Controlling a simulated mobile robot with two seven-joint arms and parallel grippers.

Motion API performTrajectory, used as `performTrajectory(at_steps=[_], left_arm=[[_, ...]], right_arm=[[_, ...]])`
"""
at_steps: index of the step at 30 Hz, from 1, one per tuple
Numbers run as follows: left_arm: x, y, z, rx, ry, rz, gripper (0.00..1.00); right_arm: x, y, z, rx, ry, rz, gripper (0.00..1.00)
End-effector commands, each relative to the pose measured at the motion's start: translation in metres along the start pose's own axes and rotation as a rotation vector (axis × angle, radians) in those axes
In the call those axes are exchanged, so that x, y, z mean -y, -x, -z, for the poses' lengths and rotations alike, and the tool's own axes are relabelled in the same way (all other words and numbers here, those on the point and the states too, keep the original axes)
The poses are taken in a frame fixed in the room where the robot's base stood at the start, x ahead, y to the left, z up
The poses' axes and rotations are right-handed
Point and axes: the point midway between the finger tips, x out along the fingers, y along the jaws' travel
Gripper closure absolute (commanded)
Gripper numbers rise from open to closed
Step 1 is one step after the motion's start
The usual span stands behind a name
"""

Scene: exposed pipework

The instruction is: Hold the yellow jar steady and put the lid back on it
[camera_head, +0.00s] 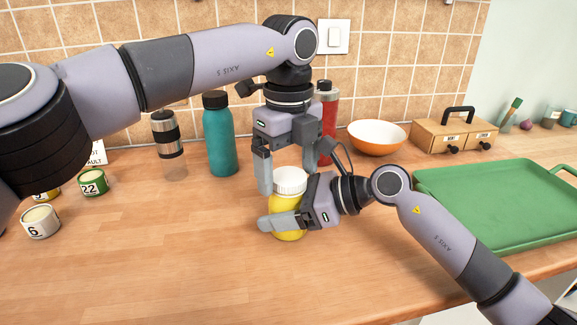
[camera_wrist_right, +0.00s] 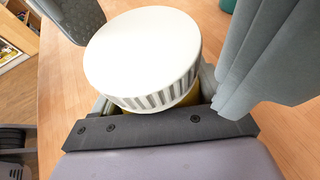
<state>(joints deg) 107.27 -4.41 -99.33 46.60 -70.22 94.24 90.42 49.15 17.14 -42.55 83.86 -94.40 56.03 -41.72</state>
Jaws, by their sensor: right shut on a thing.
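The yellow jar (camera_head: 288,204) stands upright on the wooden counter, with its white ribbed lid (camera_head: 290,178) on top. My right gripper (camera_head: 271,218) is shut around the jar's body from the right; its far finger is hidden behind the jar. My left gripper (camera_head: 287,178) points down from above, open, with one finger on each side of the lid. In the right wrist view the lid (camera_wrist_right: 143,55) covers the jar's mouth, a strip of yellow jar (camera_wrist_right: 188,98) shows below it, and a gap separates the lid from the finger at right. I cannot tell whether the lid is screwed down.
Behind stand a steel flask (camera_head: 168,138), a teal bottle (camera_head: 219,140) and a red bottle (camera_head: 329,110). An orange bowl (camera_head: 377,137), a wooden box (camera_head: 440,136) and a green tray (camera_head: 510,205) are at right. Small tins (camera_head: 41,222) stand at left. The front counter is clear.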

Motion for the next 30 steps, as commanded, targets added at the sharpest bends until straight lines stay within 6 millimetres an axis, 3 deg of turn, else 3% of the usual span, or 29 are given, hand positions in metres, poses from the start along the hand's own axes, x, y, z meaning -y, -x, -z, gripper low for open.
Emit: performTrajectory(at_steps=[5, 15, 26, 30], left_arm=[[0.000, 0.003, 0.000, 0.001, 0.001, 0.001, 0.11], [0.001, 0.042, 0.000, 0.001, 0.001, 0.002, 0.11], [0.000, 0.046, 0.000, 0.000, 0.005, 0.000, 0.12], [0.002, 0.059, 0.001, 0.002, 0.094, 0.005, 0.12]], right_arm=[[0.000, 0.000, 0.000, 0.000, 0.000, 0.000, 1.00], [0.000, 0.000, 0.000, 0.000, 0.000, 0.000, 1.00], [0.000, 0.000, 0.000, 0.000, 0.000, 0.000, 1.00], [0.000, 0.000, 0.000, 0.000, 0.000, 0.000, 1.00]])
